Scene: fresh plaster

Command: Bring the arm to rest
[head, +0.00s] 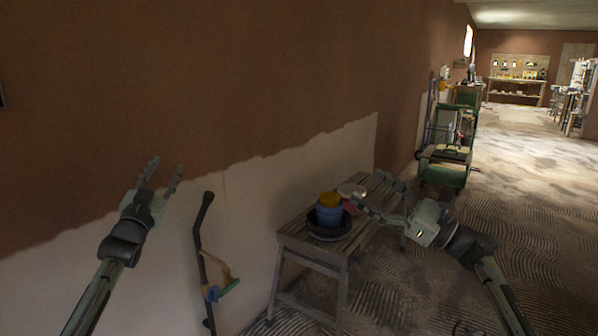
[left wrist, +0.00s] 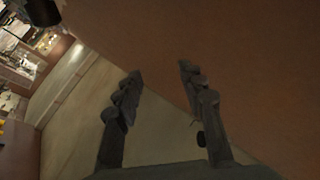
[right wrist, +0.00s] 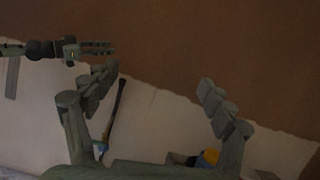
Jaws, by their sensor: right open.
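My left gripper (head: 162,178) is raised in front of the wall at the left of the head view. Its fingers stand apart with nothing between them; the left wrist view shows the same gap (left wrist: 160,95). My right gripper (head: 371,196) is open and empty, in front of the right part of the small wooden table in the head view. In the right wrist view its two fingers (right wrist: 155,95) are spread wide, with the wall behind them.
A slatted wooden table (head: 290,236) stands by the half-plastered wall (head: 250,185), holding a dark basin (head: 322,232), a blue bucket (head: 328,216) and a yellow item (head: 329,199). A long-handled tool (head: 200,238) leans on the wall. A green cart (head: 440,172) stands farther back. The right floor is clear.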

